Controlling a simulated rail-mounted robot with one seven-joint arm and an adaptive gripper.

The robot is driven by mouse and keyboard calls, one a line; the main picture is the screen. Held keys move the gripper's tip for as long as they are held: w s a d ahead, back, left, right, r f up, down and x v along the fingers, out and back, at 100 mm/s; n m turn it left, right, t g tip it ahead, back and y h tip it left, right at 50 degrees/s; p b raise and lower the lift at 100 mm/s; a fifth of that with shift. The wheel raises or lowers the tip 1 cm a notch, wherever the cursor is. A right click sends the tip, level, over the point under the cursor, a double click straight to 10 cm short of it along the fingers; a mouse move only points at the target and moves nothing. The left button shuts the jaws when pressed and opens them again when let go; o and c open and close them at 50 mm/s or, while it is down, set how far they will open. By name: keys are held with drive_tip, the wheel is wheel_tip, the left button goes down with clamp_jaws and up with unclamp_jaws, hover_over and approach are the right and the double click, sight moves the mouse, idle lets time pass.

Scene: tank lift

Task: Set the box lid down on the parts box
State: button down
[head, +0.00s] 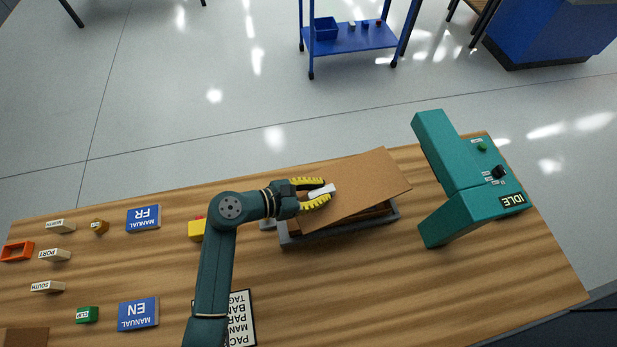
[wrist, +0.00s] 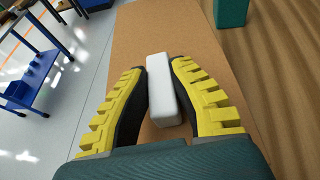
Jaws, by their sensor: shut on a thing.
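The box lid is a flat brown panel (head: 362,183) with a white bar handle (head: 322,191). My gripper (head: 316,193) has yellow ribbed fingers and is shut on the handle. The lid is above the parts box (head: 340,233), a grey-rimmed box, and turned at an angle to it. The lid hides most of the box; whether they touch I cannot tell. In the wrist view the lid (wrist: 190,45) stretches away from my gripper (wrist: 160,95), with the white handle (wrist: 165,90) between the fingers.
A teal machine (head: 460,180) marked IDLE stands right of the box. Blue manuals (head: 138,313), a sign (head: 241,318), a yellow block (head: 196,230) and several labelled small blocks lie on the left of the wooden table (head: 390,300). The table front, right of the sign, is clear.

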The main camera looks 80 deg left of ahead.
drive_tip(key=shift+s+a+f+m+h, duration=0.2)
drive_tip(key=shift+s+a+m+h, duration=0.8)
drive_tip(key=shift+s+a+h, duration=0.2)
wheel_tip(320, 180, down, 5)
drive_tip(key=b, duration=0.6)
drive_tip(key=shift+w+d+r, duration=0.1)
drive_tip(key=shift+r, duration=0.1)
drive_tip(key=shift+f, duration=1)
drive_tip(key=c, duration=1)
unclamp_jaws()
drive_tip(key=v, duration=1.2)
